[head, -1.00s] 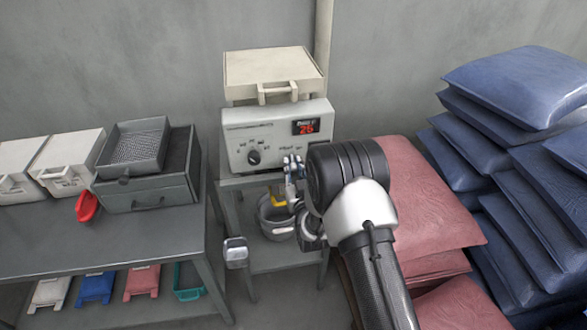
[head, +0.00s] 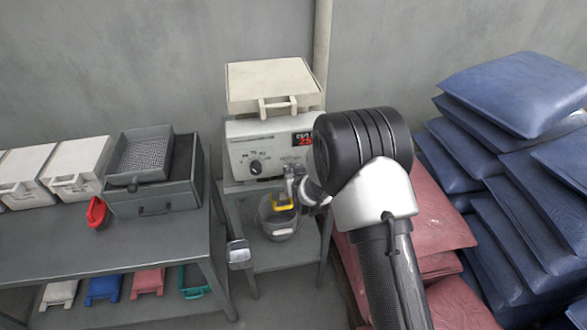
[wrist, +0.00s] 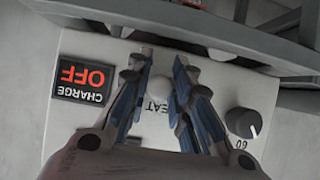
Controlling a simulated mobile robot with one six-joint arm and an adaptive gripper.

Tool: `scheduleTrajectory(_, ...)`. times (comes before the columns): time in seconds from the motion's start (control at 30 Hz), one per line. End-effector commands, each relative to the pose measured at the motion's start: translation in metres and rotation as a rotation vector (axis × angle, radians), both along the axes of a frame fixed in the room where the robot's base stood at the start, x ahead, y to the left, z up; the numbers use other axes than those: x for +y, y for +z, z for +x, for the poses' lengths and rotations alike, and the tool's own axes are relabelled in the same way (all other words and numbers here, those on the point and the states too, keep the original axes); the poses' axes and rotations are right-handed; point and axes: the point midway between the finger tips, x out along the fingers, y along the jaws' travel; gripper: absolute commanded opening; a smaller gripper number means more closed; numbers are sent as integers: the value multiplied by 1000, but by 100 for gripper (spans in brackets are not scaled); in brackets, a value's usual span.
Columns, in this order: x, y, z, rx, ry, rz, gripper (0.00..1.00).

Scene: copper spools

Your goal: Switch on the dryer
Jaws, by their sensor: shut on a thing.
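The dryer (head: 240,150) is a pale box on a grey stand, with a dark dial (head: 255,167) and a red-lit display (head: 303,139) partly hidden by my arm. The wrist view shows its panel upside down, with a "CHARGE OFF" display (wrist: 84,81), a dial (wrist: 243,122) near "60", and a pale round switch tip (wrist: 161,89) by a "HEAT" label. My gripper (head: 291,178) is at the panel's lower right. In the wrist view my gripper (wrist: 162,74) has its blue-padded fingers either side of the switch tip, shut on it. The fingers partly hide the label.
A grey pot (head: 277,222) with a yellow part stands on the shelf below. Red sacks (head: 430,215) and blue sacks (head: 520,110) crowd the right. A grey table (head: 150,235) with boxes and trays stands left.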

Motion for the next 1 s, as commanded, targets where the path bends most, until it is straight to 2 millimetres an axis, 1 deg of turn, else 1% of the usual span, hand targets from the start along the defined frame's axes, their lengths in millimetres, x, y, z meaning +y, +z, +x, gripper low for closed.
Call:
scheduleTrajectory(0.03,0,9,2,33,0,-9,0)
scheduleTrajectory(0.3,0,13,2,164,-1,-46,0)
scheduleTrajectory(1.0,1,23,3,369,-1,-105,0)
